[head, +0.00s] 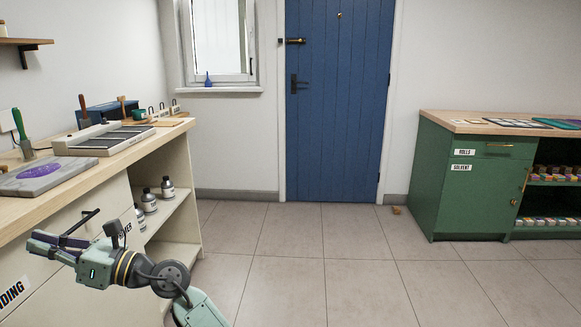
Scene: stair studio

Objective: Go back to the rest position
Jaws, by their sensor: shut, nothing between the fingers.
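My gripper (52,246) shows at the lower left of the head view, at the end of my green and grey arm. Its dark fingers point left and lie together with nothing held between them. It is in front of the cream drawer cabinet (110,190), below the wooden worktop. From this one view I cannot tell whether the fingers touch the drawer front or its black handle (78,222).
A blue door (338,100) stands at the back. A green cabinet (470,190) with open shelves is on the right. A grey slab (50,172) and a white tray (105,138) lie on the left worktop (95,172). The tiled floor (310,265) between is mostly clear.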

